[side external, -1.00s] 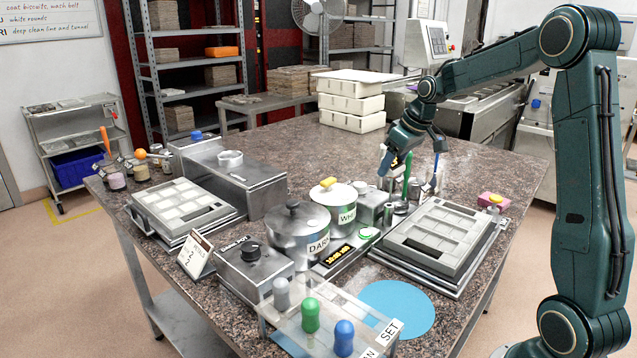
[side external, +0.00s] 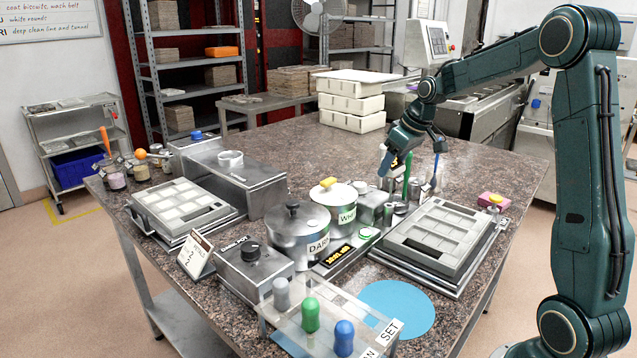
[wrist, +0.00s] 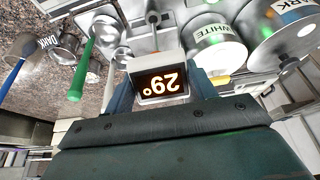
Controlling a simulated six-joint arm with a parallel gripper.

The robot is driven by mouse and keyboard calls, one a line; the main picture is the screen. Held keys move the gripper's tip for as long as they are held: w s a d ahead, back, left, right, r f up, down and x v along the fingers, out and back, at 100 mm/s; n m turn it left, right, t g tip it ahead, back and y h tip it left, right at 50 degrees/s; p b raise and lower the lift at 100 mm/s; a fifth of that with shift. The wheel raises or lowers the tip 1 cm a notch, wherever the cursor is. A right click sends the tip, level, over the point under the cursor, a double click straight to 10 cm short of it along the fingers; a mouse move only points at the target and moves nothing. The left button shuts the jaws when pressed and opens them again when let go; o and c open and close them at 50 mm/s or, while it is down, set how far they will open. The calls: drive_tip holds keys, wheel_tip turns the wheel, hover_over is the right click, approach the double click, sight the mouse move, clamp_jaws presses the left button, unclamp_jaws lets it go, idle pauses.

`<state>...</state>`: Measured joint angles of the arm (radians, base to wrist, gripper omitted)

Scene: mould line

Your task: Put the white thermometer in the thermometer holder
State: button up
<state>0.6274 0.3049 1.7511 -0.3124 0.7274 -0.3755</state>
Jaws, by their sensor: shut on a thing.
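My gripper (side external: 386,172) is over the far middle of the granite table, beside the steel cylinders. In the wrist view it is shut on the white thermometer (wrist: 137,90), whose lit display (wrist: 162,81) reads 29°, upside down in the picture. The fingers stand on either side of its white head. I cannot tell for certain which piece is the thermometer holder.
A green-handled tool (side external: 408,166) and a blue-handled tool (side external: 436,165) stand upright close to my gripper. The WHITE pot (side external: 345,216) and DARK pot (side external: 298,240) are in front, left. A mould tray (side external: 432,238) lies at right.

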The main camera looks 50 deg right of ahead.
sight(391, 185)
drive_tip(key=shift+f, duration=0.25)
drive_tip(key=shift+f, duration=0.7)
drive_tip(key=shift+f, duration=0.35)
drive_tip(key=shift+f, duration=0.35)
drive_tip(key=shift+f, duration=0.7)
drive_tip(key=shift+f, duration=0.7)
drive_tip(key=shift+f, duration=0.35)
drive_tip(key=shift+f, duration=0.35)
drive_tip(key=shift+f, duration=0.1)
